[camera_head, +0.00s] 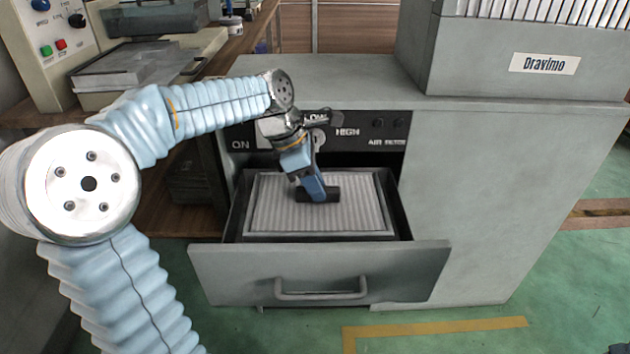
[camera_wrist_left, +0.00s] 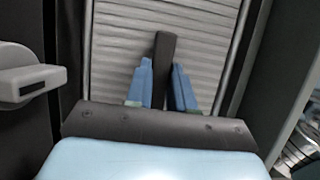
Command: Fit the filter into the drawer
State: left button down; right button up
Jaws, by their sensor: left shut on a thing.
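The filter (camera_head: 275,208) is a pale pleated rectangular panel with a light frame and a dark bar handle on top. It lies flat within the walls of the open drawer (camera_head: 320,268), which has a grey front and a bar handle. I cannot tell whether it rests on the drawer's bottom. My left gripper (camera_head: 318,193) reaches down over the filter's middle and is shut on its dark handle. The left wrist view shows the blue fingers on both sides of that handle (camera_wrist_left: 166,60), with the pleats (camera_wrist_left: 115,50) behind. My right gripper is not in view.
The drawer slides out of a grey cabinet (camera_head: 490,190) below a black control panel (camera_head: 368,133). A grey box labelled Dravimo (camera_head: 470,60) stands on the cabinet top. At the left is a bench with a button box (camera_head: 50,60). Green floor is clear in front.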

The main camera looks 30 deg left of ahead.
aim_at(310, 200)
pick_arm(q)
jog(key=shift+f+b, duration=1.55)
jog(key=shift+f, duration=1.6)
jog(key=c, duration=0.9)
grip_release()
jog(key=p+v, duration=0.3)
jog(key=v, duration=1.1)
jog(key=shift+d, duration=0.15)
